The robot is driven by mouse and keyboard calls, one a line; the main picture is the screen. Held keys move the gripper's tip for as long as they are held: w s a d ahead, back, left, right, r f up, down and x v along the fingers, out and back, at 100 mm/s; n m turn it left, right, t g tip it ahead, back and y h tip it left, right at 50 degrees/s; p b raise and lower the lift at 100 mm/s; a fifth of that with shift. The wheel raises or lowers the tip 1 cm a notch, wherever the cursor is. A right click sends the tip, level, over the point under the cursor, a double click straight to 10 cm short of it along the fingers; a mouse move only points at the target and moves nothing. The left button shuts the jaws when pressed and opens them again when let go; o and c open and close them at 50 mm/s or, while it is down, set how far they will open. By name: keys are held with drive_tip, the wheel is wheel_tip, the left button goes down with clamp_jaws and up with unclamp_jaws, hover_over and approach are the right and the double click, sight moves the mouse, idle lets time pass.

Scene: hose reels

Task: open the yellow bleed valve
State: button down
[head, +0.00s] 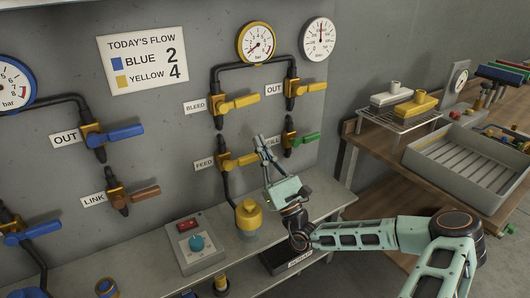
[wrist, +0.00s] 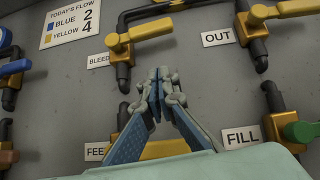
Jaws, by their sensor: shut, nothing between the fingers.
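The yellow bleed valve (head: 238,102) is on the wall beside the BLEED label (head: 195,107), with its handle pointing right and nearly level. In the wrist view its yellow handle (wrist: 151,30) is above and slightly left of my fingertips. My gripper (head: 262,142) points up at the wall, below the bleed handle and between the FEED and FILL valves. In the wrist view my gripper (wrist: 160,76) has its fingertips together with nothing between them. The fingers appear apart from the bleed handle and partly cover the yellow FEED handle (wrist: 168,148).
The yellow OUT valve (head: 298,86) is to the right, the FEED valve (head: 238,161) below, and the green-handled FILL valve (head: 299,140) at lower right. A yellow-rimmed gauge (head: 257,43) is above. A yellow fitting (head: 249,215) and a control box (head: 196,245) stand on the bench.

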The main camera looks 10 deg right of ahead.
sight(239, 103)
drive_tip(key=w+a+r, duration=0.1)
drive_tip(key=w+r, duration=0.2)
drive_tip(key=r, duration=0.4)
drive_tip(key=shift+a+r, duration=0.2)
drive_tip(key=shift+a, duration=0.15)
drive_tip(key=shift+r, duration=0.1)
drive_tip(key=shift+d+r+n+g+y+p, duration=0.15)
drive_tip(key=shift+n+g+y+p, duration=0.4)
drive_tip(key=shift+n, duration=0.35)
